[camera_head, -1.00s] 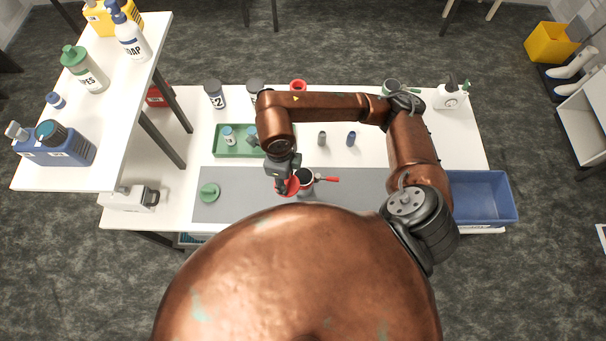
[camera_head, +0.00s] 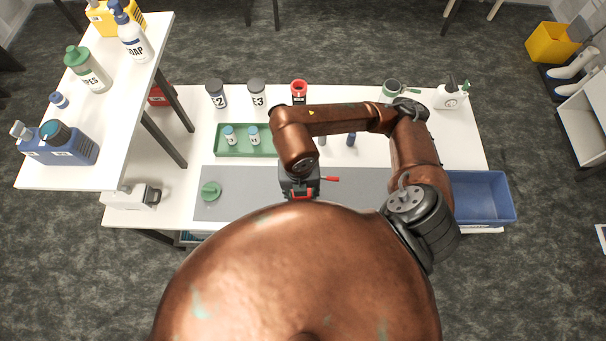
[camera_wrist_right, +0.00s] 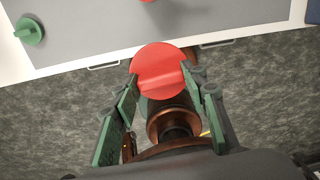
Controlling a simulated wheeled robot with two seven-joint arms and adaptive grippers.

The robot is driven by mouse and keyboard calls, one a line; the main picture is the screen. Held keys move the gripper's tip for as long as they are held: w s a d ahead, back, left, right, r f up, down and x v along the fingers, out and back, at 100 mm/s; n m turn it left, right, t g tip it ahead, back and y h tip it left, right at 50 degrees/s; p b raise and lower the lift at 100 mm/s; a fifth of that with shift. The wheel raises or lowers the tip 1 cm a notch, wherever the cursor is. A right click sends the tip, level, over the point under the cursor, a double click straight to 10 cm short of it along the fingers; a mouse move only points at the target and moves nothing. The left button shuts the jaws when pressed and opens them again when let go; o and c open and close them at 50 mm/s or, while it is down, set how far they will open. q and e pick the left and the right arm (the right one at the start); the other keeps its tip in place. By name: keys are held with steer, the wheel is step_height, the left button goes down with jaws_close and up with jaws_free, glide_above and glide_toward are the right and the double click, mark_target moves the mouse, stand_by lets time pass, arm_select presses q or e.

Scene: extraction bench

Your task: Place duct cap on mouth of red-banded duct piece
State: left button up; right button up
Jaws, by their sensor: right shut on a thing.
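My right gripper (camera_head: 301,190) is shut on a red cap (camera_head: 302,195) over the grey mat's front part in the head view. In the right wrist view, the round red cap (camera_wrist_right: 160,70) with a raised bar sits between the green-padded fingertips (camera_wrist_right: 168,92). A red handle (camera_head: 330,178) sticks out to the right behind the gripper; my gripper and wrist hide what it belongs to. A container with a red rim (camera_head: 299,87) stands at the back of the bench; I cannot tell if it is a duct piece. My left gripper is not in view.
A green cap (camera_head: 210,191) lies on the left of the grey mat (camera_head: 245,207). A green tray (camera_head: 228,149) holds small vials behind it. A blue bin (camera_head: 482,196) stands at the right end. A shelf (camera_head: 100,172) rises at the left.

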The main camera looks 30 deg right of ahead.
steer(key=w+d+f+p, duration=0.2)
steer(key=w+d+f, duration=0.5)
steer(key=w+f, duration=0.4)
steer(key=shift+w+d+f, duration=0.2)
steer(key=shift+w+f, duration=0.1)
steer(key=shift+f, duration=0.6)
steer(key=shift+f, duration=0.1)
steer(key=shift+f+b, duration=0.35)
steer(key=shift+b, duration=0.1)
steer(key=shift+f, duration=0.2)
steer(key=o, duration=1.2)
steer(key=shift+o, duration=0.2)
steer(key=shift+r, duration=0.1)
